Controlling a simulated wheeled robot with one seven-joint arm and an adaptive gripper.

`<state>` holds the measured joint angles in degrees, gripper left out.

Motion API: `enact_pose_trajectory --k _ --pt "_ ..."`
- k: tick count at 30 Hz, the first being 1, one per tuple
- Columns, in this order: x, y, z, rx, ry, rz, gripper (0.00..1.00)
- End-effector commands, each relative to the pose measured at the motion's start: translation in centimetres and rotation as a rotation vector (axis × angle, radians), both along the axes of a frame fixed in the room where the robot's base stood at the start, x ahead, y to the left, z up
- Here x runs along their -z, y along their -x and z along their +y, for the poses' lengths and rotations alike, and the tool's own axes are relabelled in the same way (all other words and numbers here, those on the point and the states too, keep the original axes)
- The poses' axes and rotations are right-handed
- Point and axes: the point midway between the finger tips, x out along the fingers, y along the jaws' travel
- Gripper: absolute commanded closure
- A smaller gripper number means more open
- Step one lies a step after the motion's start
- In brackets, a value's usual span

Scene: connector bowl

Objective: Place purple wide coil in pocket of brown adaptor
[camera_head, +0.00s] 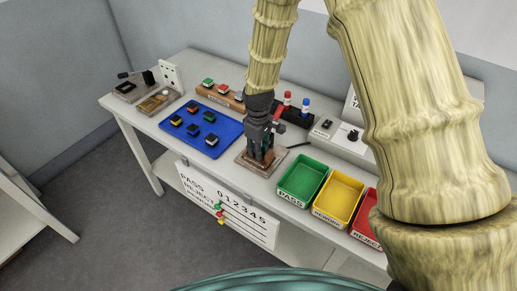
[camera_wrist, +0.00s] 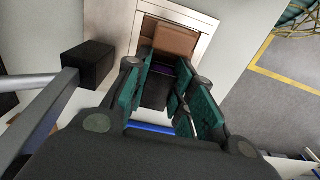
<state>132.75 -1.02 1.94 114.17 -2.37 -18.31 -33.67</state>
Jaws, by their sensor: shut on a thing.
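The brown adaptor (camera_wrist: 173,38) shows at the top of the wrist view, inside a pale metal-edged fixture (camera_wrist: 137,30). In the head view the fixture's brownish base plate (camera_head: 244,168) lies near the table's front edge. My gripper (camera_head: 259,160) points down over this plate. In the wrist view my gripper (camera_wrist: 166,75) is shut on a dark piece with a purple edge, the purple wide coil (camera_wrist: 160,69). The coil is right at the adaptor's near side. The pads hide most of it, and I cannot tell whether it sits in the pocket.
A blue tray (camera_head: 228,130) with several dark, colour-topped parts lies to the left. Green (camera_head: 302,178), yellow (camera_head: 338,195) and red (camera_head: 366,222) bins stand to the right. A brown button block (camera_head: 222,96) and a black holder (camera_head: 294,115) stand behind. A black block (camera_wrist: 88,64) is beside the fixture.

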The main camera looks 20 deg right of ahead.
Motion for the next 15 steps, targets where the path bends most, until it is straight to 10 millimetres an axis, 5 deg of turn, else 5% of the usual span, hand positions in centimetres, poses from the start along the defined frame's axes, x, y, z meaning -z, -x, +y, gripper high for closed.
enact_pose_trajectory --k 10,11,15 --pt "1.5 0.5 0.1 0.000 -0.001 0.011 0.99" --pt "1.5 0.5 0.1 0.000 -0.001 0.011 0.74" --pt "1.6 0.6 0.1 -0.001 -0.001 0.012 0.54"
